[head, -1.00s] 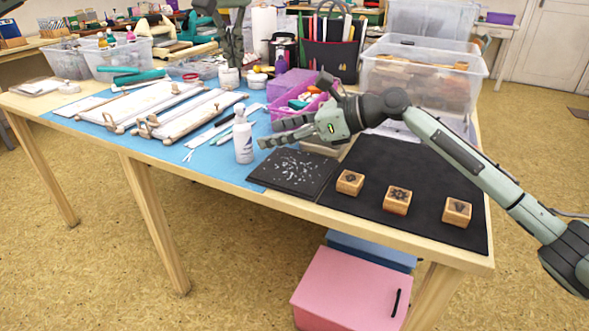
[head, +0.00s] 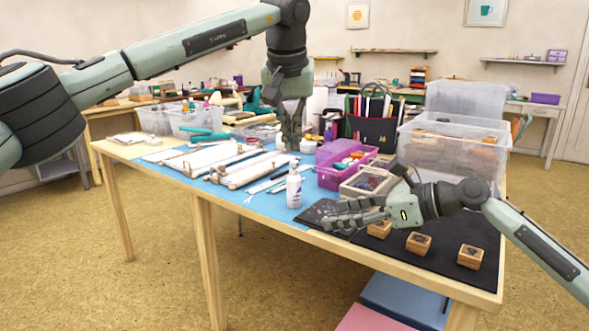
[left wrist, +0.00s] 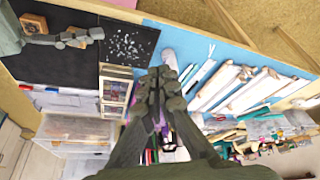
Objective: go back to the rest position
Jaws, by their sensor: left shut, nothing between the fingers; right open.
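My left gripper (head: 291,143) hangs pointing down above the back of the table, near the white jars; it is shut and empty. Its fingers also fill the middle of the left wrist view (left wrist: 160,80). My right gripper (head: 335,218) is open and empty, low over the small dark mat at the table's front edge, and partly hides it. It also shows in the left wrist view (left wrist: 92,37). Three wooden stamps stand on the black mat (head: 452,236): one (head: 379,230) beside the right gripper, one (head: 418,243) in the middle, one (head: 470,256) at the right.
A white bottle (head: 294,188) stands left of the right gripper. A wooden box (head: 366,183) and a pink-purple tray (head: 333,176) lie behind it. White boards (head: 215,160) cover the blue mat. Clear bins (head: 455,145) stand at the back right. The floor at front left is free.

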